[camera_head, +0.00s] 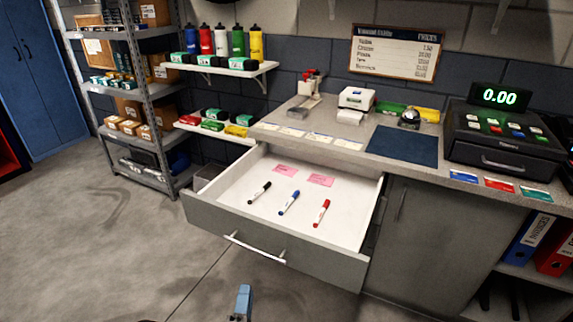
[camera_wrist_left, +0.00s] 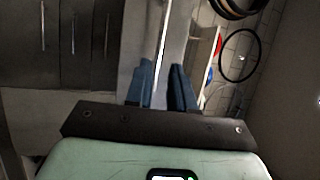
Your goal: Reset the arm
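My left gripper (camera_head: 241,303) shows as a blue fingertip at the bottom edge of the head view, in front of and below the open drawer. In the left wrist view the two blue fingers of the left gripper (camera_wrist_left: 161,88) stand apart with nothing held between them. The gripper is open and clear of the drawer. My right gripper is in neither view. The drawer (camera_head: 240,205) is pulled out, with a black marker (camera_head: 260,191), a blue marker (camera_head: 289,203) and a red marker (camera_head: 321,213) lying in it.
Pink notes (camera_head: 320,180) lie in the drawer. The counter (camera_head: 330,125) holds a cash register (camera_head: 503,140), a blue mat (camera_head: 402,144) and a receipt printer (camera_head: 357,98). A metal shelf rack (camera_head: 155,100) stands at the left. The floor (camera_head: 90,240) at left is clear.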

